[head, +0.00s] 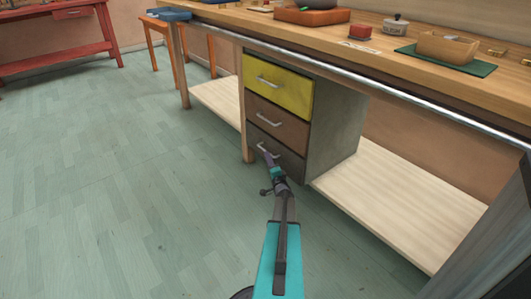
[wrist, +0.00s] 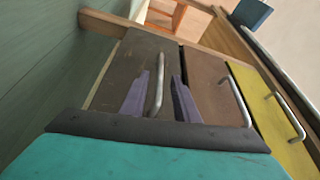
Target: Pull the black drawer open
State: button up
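The black drawer (head: 288,160) is the lowest of three in the unit under the workbench. Its front looks flush with the unit, and the arm covers part of it. In the wrist view the black drawer (wrist: 128,72) is on the left, its metal handle (wrist: 156,88) running lengthwise. My gripper (head: 264,152) is at this drawer's front. In the wrist view its two purple fingers (wrist: 160,95) are apart, one on each side of the handle. Whether either finger touches the handle I cannot tell.
A brown drawer (head: 277,121) and a yellow drawer (head: 279,86), each with a handle, are above. A bench leg (head: 247,140) stands just left of the unit, a pale low shelf (head: 400,205) to the right. The floor (head: 110,200) in front and left is clear.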

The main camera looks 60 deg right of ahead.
aim_at(264, 150)
jog(key=b+x, duration=0.2)
jog(key=x, duration=0.3)
jog(key=shift+w+d+f, duration=0.1)
jog(key=shift+w+d, duration=0.15)
jog(key=shift+w, duration=0.05)
jog(key=shift+x, duration=0.85)
jog(key=shift+a, duration=0.1)
grip_shut()
